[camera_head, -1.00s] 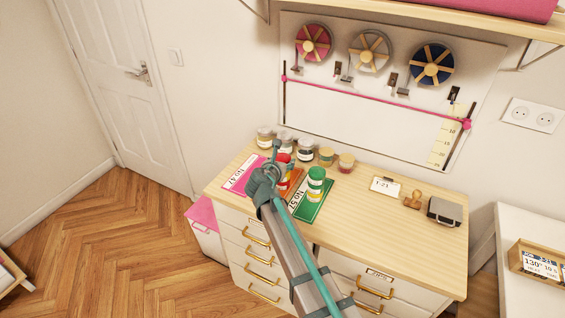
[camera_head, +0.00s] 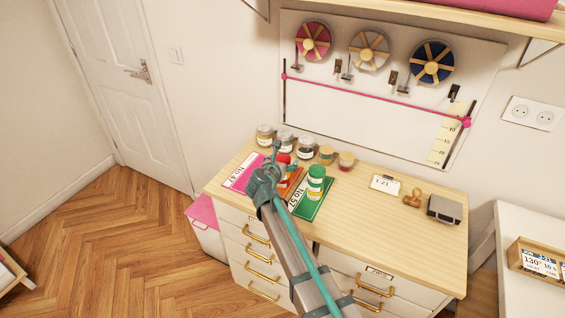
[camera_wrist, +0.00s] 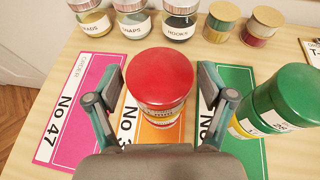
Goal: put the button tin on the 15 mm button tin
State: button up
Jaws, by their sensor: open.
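A red-lidded tin (camera_wrist: 162,75) stands upright over the orange card (camera_wrist: 148,134); it also shows in the head view (camera_head: 284,158), partly behind my gripper. A label band shows low on its side, but I cannot read it. My gripper (camera_wrist: 160,100) is open, with one finger on each side of the red tin. I cannot tell whether the fingers touch it. A green tin (camera_wrist: 283,98) stands on the green card (camera_wrist: 240,145), right of my right finger; in the head view it looks like a stack (camera_head: 316,178). No 15 mm mark is legible on either.
Labelled jars, including the hooks jar (camera_wrist: 180,20), line the back, with two small tins (camera_wrist: 262,27) beside them. A pink card (camera_wrist: 80,110) lies at left. A stamp (camera_head: 412,197) and a grey box (camera_head: 444,209) stand at right. The tabletop's front middle is clear.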

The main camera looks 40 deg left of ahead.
jog(key=b+v, duration=0.2)
jog(key=v, duration=1)
jog(key=shift+r+b, duration=0.2)
jog(key=shift+b, duration=0.15)
